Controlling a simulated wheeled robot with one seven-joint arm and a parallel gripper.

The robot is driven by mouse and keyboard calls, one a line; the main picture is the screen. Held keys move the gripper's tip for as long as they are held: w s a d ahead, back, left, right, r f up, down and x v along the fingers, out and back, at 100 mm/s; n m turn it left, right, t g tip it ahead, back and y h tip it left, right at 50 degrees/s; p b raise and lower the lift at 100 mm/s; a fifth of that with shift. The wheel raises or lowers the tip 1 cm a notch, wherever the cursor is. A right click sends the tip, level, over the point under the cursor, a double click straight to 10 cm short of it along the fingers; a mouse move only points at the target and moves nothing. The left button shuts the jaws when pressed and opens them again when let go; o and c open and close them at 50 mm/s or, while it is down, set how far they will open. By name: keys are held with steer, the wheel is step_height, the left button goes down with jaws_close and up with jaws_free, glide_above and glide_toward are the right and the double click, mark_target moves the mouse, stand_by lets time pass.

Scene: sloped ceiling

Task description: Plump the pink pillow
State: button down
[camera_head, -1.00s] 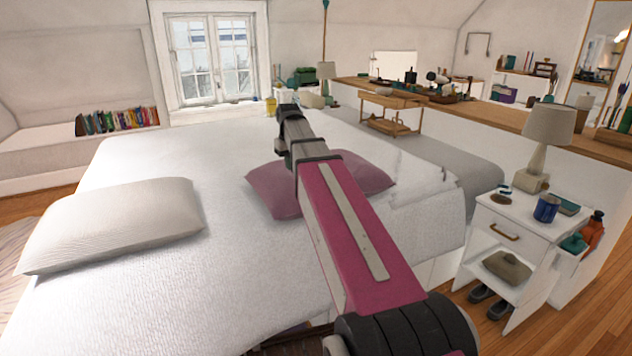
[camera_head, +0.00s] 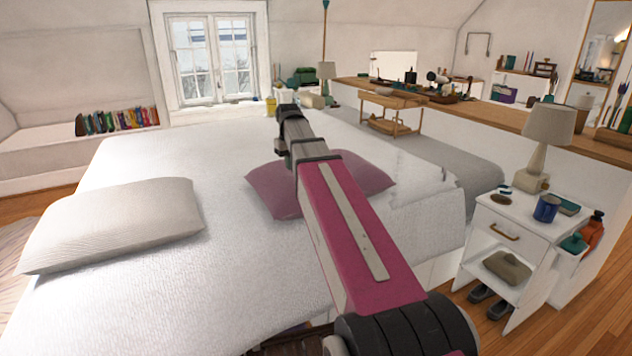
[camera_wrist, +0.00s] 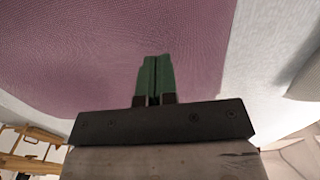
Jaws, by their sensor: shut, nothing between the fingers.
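The pink pillow (camera_head: 272,188) lies on the white bed, partly hidden behind my arm in the head view. Its mauve surface (camera_wrist: 90,50) fills most of the upper left and middle of the wrist view. My gripper (camera_wrist: 154,60) shows in the wrist view with its green fingers together and nothing between them. The fingertips lie over the pillow's surface in that view; I cannot tell whether they touch it. In the head view the fingers are hidden behind my arm.
The white bed (camera_head: 140,160) spreads around the pillow, with a white pillow (camera_head: 115,225) at its left. A white nightstand (camera_head: 510,235) with a lamp (camera_head: 548,130) and a blue mug (camera_head: 546,208) stands at the right. A wooden stand (camera_head: 393,103) is behind the bed.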

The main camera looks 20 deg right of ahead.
mark_target(291, 178)
steer(key=shift+f, duration=1.55)
steer(key=shift+r, duration=1.55)
steer(key=shift+f, duration=1.65)
steer(key=shift+r, duration=1.6)
steer(key=shift+f, duration=1.65)
steer(key=shift+r, duration=0.1)
steer(key=shift+r, duration=1.55)
